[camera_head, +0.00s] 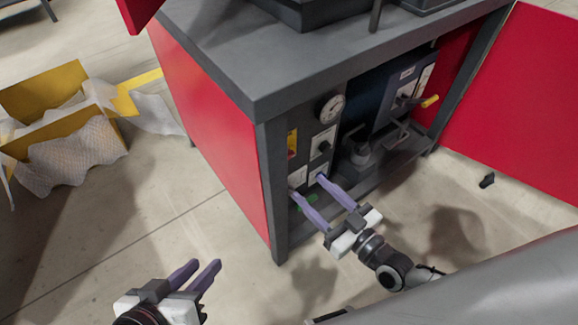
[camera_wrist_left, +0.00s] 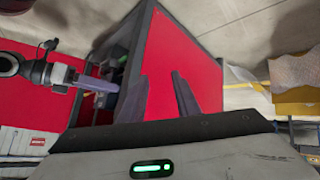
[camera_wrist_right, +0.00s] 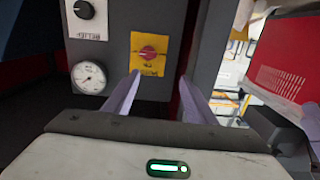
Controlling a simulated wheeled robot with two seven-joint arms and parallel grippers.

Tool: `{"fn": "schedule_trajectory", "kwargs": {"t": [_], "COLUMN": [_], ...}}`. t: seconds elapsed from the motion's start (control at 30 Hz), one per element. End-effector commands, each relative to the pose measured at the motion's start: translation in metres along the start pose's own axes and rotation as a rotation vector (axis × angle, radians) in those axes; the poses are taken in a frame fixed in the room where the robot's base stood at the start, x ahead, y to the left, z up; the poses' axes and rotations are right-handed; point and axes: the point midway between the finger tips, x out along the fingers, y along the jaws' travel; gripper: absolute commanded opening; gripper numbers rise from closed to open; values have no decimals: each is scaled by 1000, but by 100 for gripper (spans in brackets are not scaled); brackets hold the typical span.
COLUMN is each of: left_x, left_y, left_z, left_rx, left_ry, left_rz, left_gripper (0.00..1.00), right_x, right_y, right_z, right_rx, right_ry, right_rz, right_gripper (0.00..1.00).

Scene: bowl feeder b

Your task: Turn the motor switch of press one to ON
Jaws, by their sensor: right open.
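The press cabinet's control panel carries a yellow plate (camera_head: 292,143) with a red rotary knob (camera_wrist_right: 148,54), and a black knob (camera_head: 324,146) on a pale plate, which also shows in the right wrist view (camera_wrist_right: 84,10). The lettering is too small to read, so I cannot tell which knob is the motor switch or its setting. My right gripper (camera_head: 307,185) is open and empty, its fingers pointing at the panel. In the right wrist view the yellow plate lies just ahead of the fingertips, apparently apart from them. My left gripper (camera_head: 206,265) is open and empty, outside the cabinet.
A round gauge (camera_head: 330,107) sits beside the knobs. The cabinet's grey corner post (camera_head: 270,190) stands close left of my right gripper. A red door (camera_head: 520,110) is open at right. A yellow crate with wrap (camera_head: 40,95) stands at left. The floor around my left gripper is clear.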

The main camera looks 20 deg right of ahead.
Motion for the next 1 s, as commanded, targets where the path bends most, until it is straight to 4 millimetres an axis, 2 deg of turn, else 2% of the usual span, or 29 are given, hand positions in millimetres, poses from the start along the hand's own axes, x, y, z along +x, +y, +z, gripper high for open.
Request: {"fn": "schedule_trajectory", "kwargs": {"t": [0.03, 0.13, 0.27, 0.37, 0.7, 0.83, 1.0], "left_x": [9, 10, 10, 9, 5, 2, 0], "left_y": [0, 4, 8, 10, 22, 26, 28], "left_z": [7, 8, 6, 4, -9, -14, -16], "left_rx": [5, 12, 14, 10, -13, -20, -24], "left_ry": [0, -5, -5, 7, 85, 107, 118], "left_rz": [12, 30, 44, 53, 103, 120, 128], "left_gripper": [30, 30, 30, 30, 30, 30, 30], "right_x": [2, 3, 8, 20, 81, 97, 106], "right_y": [8, 19, 23, 24, 26, 26, 26], "right_z": [15, 19, 19, 18, 16, 15, 13], "right_rx": [-10, -20, -24, -23, -23, -23, -22], "right_ry": [15, 36, 47, 50, 49, 48, 45], "right_rz": [10, 27, 36, 37, 35, 35, 35], "right_gripper": [51, 51, 51, 51, 51, 51, 51]}}
